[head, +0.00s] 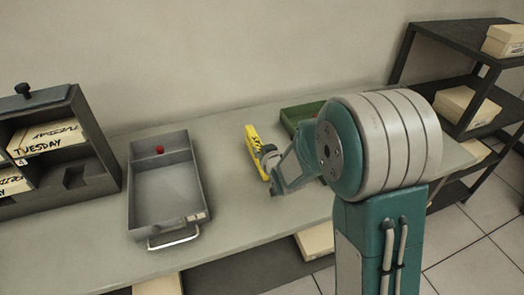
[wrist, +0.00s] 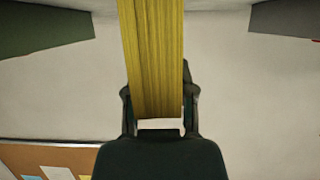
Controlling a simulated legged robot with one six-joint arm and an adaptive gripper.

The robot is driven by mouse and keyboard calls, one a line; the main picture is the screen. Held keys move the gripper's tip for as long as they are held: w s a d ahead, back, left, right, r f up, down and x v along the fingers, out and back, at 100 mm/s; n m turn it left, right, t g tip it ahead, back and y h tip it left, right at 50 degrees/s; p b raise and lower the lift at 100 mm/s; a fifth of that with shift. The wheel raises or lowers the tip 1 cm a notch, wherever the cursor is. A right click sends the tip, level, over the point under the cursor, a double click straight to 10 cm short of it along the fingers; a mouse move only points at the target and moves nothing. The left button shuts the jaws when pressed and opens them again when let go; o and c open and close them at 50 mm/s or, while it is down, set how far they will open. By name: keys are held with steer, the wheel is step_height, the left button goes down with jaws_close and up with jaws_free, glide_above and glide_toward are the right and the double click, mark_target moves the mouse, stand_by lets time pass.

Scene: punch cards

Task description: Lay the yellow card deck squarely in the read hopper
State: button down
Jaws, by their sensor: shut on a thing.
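The yellow card deck (head: 251,143) is held on edge, tilted, over the middle of the table. In the wrist view the deck (wrist: 158,55) runs from between my fingers to the top edge. My gripper (head: 268,158) is shut on the deck, with one finger on each side. The grey open tray (head: 133,182), which looks like the read hopper, lies left of my gripper. It is empty except for a red knob (head: 159,150) at its far end and has a pale handle at the front. Whether the deck touches the table is unclear.
A green tray (head: 291,113) stands right of the deck, partly hidden by my arm. A dark rack (head: 100,165) with TUESDAY card boxes stands at the far left. A dark shelf unit (head: 440,40) with boxes is at right. Bare table (head: 222,190) lies between grey tray and deck.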

steer(key=shift+c, duration=2.2)
jaws_free()
steer(key=s+d+r+m+g+h, duration=0.1)
steer(key=s+d+r, duration=0.2)
steer(key=s, duration=0.5)
steer(key=s+d+r+m+g+h, duration=0.1)
steer(key=s+d+r, duration=0.3)
steer(key=s, duration=0.5)
steer(key=s+d+r+g+h, duration=0.1)
steer(key=s+d+r+g, duration=0.2)
steer(key=s+r, duration=0.3)
steer(key=s+d, duration=0.1)
steer(key=s, duration=0.2)
steer(key=shift+r+m+h, duration=0.15)
steer(key=shift+m+h, duration=0.25)
steer(key=shift+o, duration=0.4)
steer(key=s+r+g, duration=0.1)
steer(key=s+g, duration=0.1)
steer(key=s, duration=0.5)
steer(key=shift+r, duration=0.1)
